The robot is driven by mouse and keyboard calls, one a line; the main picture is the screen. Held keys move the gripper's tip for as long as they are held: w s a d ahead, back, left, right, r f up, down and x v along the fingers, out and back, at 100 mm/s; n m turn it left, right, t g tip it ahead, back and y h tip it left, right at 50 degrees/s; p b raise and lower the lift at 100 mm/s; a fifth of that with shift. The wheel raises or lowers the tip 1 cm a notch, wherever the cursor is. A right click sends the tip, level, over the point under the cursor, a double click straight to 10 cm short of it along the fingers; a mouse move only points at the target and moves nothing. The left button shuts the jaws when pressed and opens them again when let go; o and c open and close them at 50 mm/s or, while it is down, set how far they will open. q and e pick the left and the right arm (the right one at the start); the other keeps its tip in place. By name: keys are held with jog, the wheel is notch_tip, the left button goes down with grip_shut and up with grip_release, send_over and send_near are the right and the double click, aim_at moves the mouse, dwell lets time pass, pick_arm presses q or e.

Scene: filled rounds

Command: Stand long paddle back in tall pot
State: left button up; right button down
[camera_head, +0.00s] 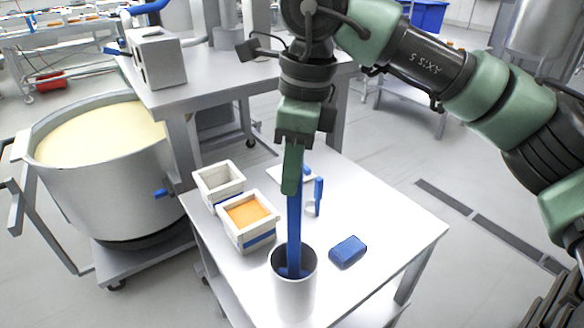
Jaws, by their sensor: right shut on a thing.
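The long blue paddle (294,228) stands nearly upright on the small white table. Its lower end is inside the tall grey pot (294,300), below the rim. I cannot tell whether it touches the bottom. My right gripper (292,185) points down from above and is shut on the upper part of the paddle, above the pot. The paddle's top is hidden by the gripper. My left gripper is not in view.
Left of the pot are a white box with orange contents (233,240) and an empty white box (207,192). A blue block (348,252) lies right of the pot. A small blue-handled tool (318,196) is behind it. A large vat (100,190) stands left. The table's right side is clear.

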jog(key=shift+f+b, duration=0.85)
jog(key=shift+f, duration=0.2)
dwell(0.4)
jog(key=c, duration=1.2)
grip_release()
jog(key=shift+o, duration=0.2)
jog(key=shift+r, duration=0.1)
jog(key=r, duration=0.5)
jog(key=d+r, duration=0.1)
jog(key=r, duration=0.1)
jog(key=shift+s+r, duration=0.1)
jog(key=shift+r, duration=0.2)
